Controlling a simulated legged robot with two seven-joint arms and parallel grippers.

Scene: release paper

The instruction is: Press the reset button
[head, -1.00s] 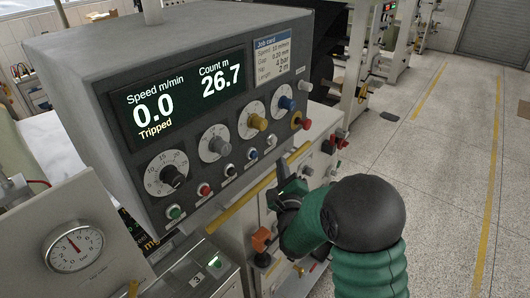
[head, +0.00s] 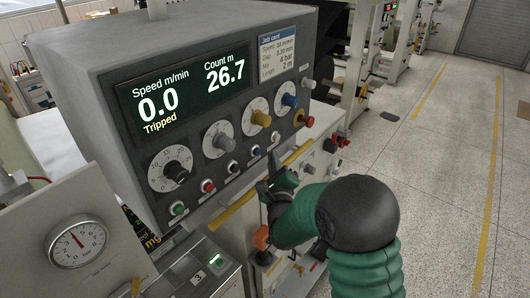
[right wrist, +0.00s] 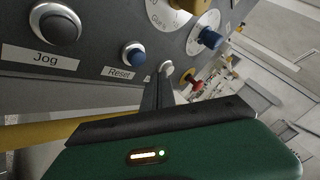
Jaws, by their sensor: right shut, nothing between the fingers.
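The reset button (head: 255,151) is a small blue push button in the lower row of the grey control panel. In the right wrist view the blue button (right wrist: 133,54) has a "Reset" label just below it. My right gripper (head: 274,163) is shut and empty, just below and right of the blue button in the head view. In the right wrist view its closed fingers (right wrist: 157,88) point up at the panel, right of the "Reset" label. They look apart from the blue button; their distance to the panel is hard to judge. My left gripper is out of view.
The display (head: 190,95) reads 0.0, 26.7 and "Tripped". A white button (head: 274,137) sits right of the blue one, a black Jog button (head: 232,166) left. Dials line the row above. A yellow bar (head: 232,212) runs below the panel. Open floor lies right.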

